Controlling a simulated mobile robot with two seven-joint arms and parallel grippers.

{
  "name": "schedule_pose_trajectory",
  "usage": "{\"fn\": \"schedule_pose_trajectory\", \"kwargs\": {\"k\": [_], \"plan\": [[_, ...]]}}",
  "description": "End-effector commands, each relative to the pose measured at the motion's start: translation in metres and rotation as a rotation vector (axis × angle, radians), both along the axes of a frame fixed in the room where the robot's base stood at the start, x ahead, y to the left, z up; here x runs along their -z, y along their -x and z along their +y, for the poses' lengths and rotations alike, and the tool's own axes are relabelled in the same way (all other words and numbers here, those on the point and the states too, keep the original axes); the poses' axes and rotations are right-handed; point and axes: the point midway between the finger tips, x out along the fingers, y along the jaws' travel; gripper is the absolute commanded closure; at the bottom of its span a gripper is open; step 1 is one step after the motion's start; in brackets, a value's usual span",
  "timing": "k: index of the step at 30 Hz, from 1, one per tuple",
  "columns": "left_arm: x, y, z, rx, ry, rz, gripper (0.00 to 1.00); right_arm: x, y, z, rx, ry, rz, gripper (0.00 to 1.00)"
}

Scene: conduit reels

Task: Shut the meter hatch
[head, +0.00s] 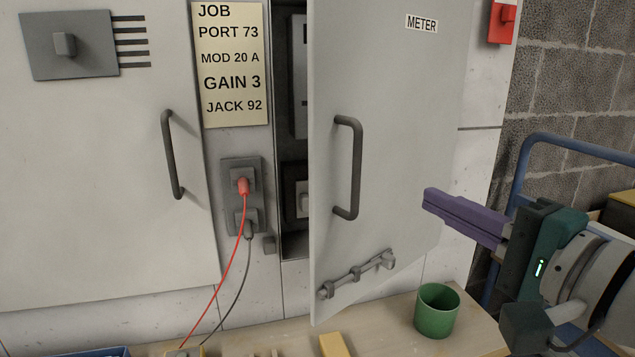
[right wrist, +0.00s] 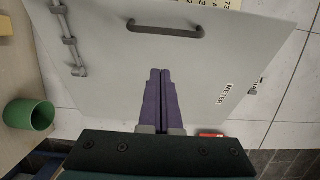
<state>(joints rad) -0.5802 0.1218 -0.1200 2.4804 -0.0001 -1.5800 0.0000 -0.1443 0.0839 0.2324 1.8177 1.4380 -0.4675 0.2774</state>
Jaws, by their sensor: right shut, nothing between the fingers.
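The meter hatch (head: 400,130) is a grey door with a METER label, a dark bar handle (head: 348,168) and a sliding bolt (head: 356,275) low on it. It stands ajar, with a dark gap into the cabinet (head: 296,130) along its left edge. My right gripper (head: 428,198) has purple fingers, shut and empty, in front of the hatch's right part. In the right wrist view the hatch (right wrist: 110,60) fills the middle, with the shut fingers (right wrist: 160,75) pointing at it below the handle (right wrist: 165,30). I cannot tell whether they touch it. My left gripper is not in view.
A green cup (head: 436,310) stands on the wooden bench (head: 470,335) below the hatch. Red and black cables (head: 232,270) hang from sockets left of the gap. A yellow block (head: 334,345) lies at the bench front. A blue rail (head: 520,165) stands at right.

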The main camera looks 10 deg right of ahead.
Motion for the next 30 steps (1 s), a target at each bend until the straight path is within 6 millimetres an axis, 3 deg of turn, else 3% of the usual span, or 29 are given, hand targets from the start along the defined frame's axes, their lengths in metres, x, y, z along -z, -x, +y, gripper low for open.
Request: {"fn": "schedule_pose_trajectory", "kwargs": {"k": [6, 15, 30], "plan": [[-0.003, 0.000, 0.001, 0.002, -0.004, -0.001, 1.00, -0.001, -0.046, 0.012, -0.002, -0.001, -0.002, 1.00], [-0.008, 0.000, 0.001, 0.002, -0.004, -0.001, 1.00, 0.000, -0.061, 0.043, -0.001, -0.001, 0.000, 1.00], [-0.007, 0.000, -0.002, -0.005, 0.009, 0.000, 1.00, 0.001, -0.064, 0.046, -0.001, 0.002, 0.000, 1.00]]}}
